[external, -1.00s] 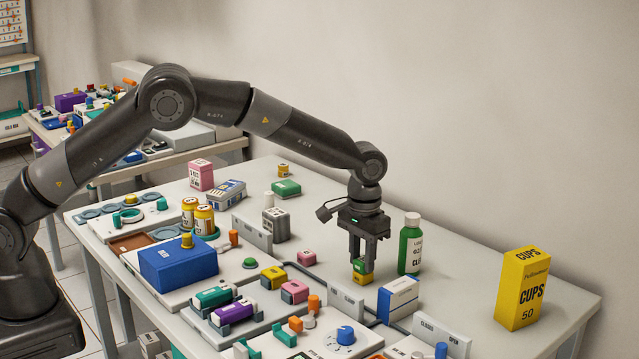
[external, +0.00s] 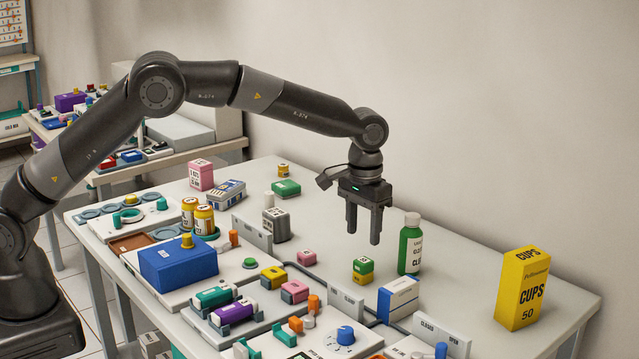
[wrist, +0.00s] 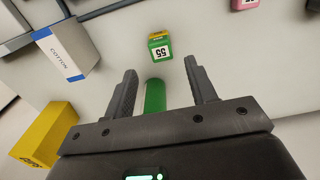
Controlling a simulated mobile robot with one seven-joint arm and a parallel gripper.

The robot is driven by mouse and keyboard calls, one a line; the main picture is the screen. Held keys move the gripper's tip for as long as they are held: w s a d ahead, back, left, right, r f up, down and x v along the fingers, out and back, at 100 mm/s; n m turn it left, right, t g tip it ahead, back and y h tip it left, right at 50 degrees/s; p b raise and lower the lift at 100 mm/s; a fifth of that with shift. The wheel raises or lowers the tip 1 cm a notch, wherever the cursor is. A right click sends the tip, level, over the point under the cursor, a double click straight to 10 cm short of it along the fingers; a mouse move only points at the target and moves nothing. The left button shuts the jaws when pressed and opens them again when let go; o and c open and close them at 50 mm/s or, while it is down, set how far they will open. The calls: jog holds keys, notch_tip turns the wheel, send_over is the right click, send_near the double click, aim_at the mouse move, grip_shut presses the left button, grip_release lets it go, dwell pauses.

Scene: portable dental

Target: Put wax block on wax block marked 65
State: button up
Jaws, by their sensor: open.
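A small green-and-yellow wax block stack (external: 363,270) stands on the table left of the green bottle. In the wrist view the stack (wrist: 159,46) shows a white label that seems to read 55 or 65, upside down. I cannot tell clearly where one block ends and the other begins. My gripper (external: 363,232) is open and empty, above the stack and apart from it. In the wrist view its fingertips (wrist: 160,69) are spread, with the stack beyond them. A pink block (external: 306,257) lies to the left. A yellow block (external: 273,278) and another pink block (external: 294,291) sit farther left.
The green bottle (external: 410,249) stands close on the right. The cotton box (external: 398,299) is in front, and the yellow cups box (external: 522,288) is far right. A blue box (external: 178,262) and several small items crowd the left. The table behind the stack is clear.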

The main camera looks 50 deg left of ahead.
jog(key=s+a+r+t, duration=0.1)
jog(key=s+a+r, duration=0.1)
jog(key=a+r, duration=0.4)
jog(key=s+a+r, duration=0.2)
jog(key=a+r, duration=0.1)
jog(key=r, duration=0.6)
jog(key=s+a+r+t+h, duration=0.1)
jog(key=s+a+r, duration=0.7)
jog(key=s+a, duration=0.3)
jog(key=s+a+f+t, duration=0.1)
jog(key=s+a, duration=0.3)
jog(key=s, duration=0.4)
jog(key=s+a+f+t, duration=0.1)
jog(key=s+a, duration=0.3)
jog(key=s, duration=0.4)
jog(key=s+a+f+t+y, duration=0.1)
jog(key=s+a+f, duration=0.1)
jog(key=s+a, duration=0.3)
jog(key=s, duration=0.4)
jog(key=shift+f+t, duration=0.15)
jog(key=shift+t, duration=0.15)
